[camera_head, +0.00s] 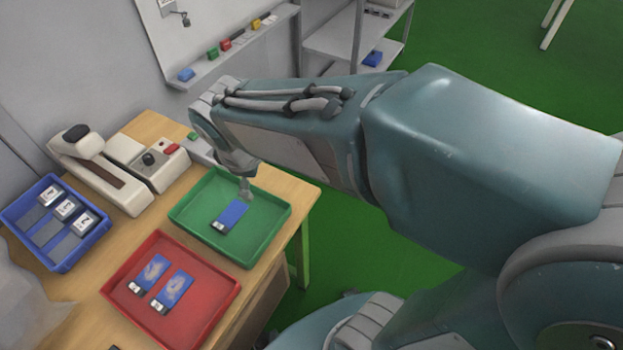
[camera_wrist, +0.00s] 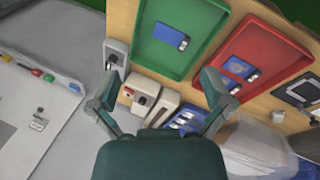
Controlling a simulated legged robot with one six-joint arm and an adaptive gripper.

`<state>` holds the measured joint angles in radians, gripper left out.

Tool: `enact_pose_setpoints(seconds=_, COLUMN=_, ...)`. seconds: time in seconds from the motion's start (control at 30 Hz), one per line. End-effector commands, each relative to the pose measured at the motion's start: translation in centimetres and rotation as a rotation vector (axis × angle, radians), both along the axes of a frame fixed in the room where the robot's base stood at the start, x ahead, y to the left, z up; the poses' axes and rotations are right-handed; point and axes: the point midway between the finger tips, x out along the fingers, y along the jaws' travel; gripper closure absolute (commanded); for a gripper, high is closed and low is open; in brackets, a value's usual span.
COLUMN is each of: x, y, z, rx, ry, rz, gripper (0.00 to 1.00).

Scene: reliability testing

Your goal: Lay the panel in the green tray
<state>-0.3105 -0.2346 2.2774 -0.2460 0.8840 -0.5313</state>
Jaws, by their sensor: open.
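A blue panel (camera_head: 230,215) with a pale end lies flat in the green tray (camera_head: 275,228), near its middle. In the wrist view the same panel (camera_wrist: 172,37) lies in the green tray (camera_wrist: 152,58) with bare tray floor around it. My gripper (camera_head: 245,182) appears just behind the panel's far end in the head view. In the wrist view my gripper (camera_wrist: 161,78) has its two fingers spread wide, with nothing between them. The panel lies beyond the fingertips, apart from them.
A red tray (camera_head: 205,325) holds two blue panels with pale marks. A blue bin (camera_head: 62,265) with white blocks stands at the left, near a beige lever device (camera_head: 95,165). A beige box with buttons (camera_head: 158,165) stands beside the green tray. The table's right edge is close.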

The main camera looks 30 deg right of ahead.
Motion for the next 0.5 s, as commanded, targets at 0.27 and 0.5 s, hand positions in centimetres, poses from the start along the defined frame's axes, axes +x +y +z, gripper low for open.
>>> enact_pose_setpoints(seconds=0.27, x=-4.2, y=-3.9, z=2.9, rx=0.196, ry=-0.117, rz=-0.403, gripper=0.00)
enact_pose_setpoints(seconds=0.5, x=-7.8, y=-6.0, z=4.3, rx=0.369, ry=-0.209, rz=-0.720, gripper=0.00)
